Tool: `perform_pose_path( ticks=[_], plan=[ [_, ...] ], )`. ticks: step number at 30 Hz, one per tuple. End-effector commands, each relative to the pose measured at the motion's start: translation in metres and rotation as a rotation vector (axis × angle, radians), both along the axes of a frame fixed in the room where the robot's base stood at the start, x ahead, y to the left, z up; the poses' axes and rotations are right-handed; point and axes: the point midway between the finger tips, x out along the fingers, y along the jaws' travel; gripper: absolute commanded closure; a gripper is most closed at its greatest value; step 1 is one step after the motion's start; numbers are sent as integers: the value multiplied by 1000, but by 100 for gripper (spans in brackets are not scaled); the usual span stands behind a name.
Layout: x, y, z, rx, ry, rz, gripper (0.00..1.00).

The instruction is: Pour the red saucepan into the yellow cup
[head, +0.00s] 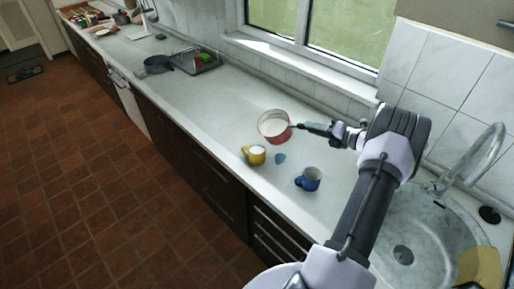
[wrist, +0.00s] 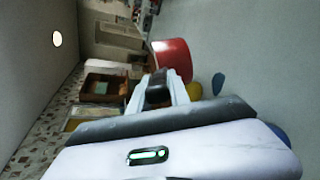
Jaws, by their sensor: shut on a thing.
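The red saucepan (head: 281,135) is held above the counter, with its pale inside facing the camera in the head view. My gripper (head: 302,126) is shut on its handle at the right side of the pan. In the wrist view the red saucepan (wrist: 173,58) shows just beyond my gripper (wrist: 165,84). The yellow cup (head: 258,157) stands on the counter, below and left of the pan in the head view, and looks pale inside. In the wrist view the yellow cup (wrist: 195,90) is partly hidden behind my gripper.
A blue cup (head: 312,178) stands on the counter to the right of the yellow one, with a small blue piece (head: 280,158) between them. The sink (head: 412,240) is at the right. A dark pan (head: 158,64) and a rack (head: 200,65) stand farther left. The counter between is clear.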

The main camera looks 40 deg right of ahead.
Motion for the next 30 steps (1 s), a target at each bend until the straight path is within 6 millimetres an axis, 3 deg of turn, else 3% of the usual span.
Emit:
perform_pose_path(
  ticks=[30],
  plan=[
    [2, 10, 14, -61, 2, -1, 100]
  ],
)
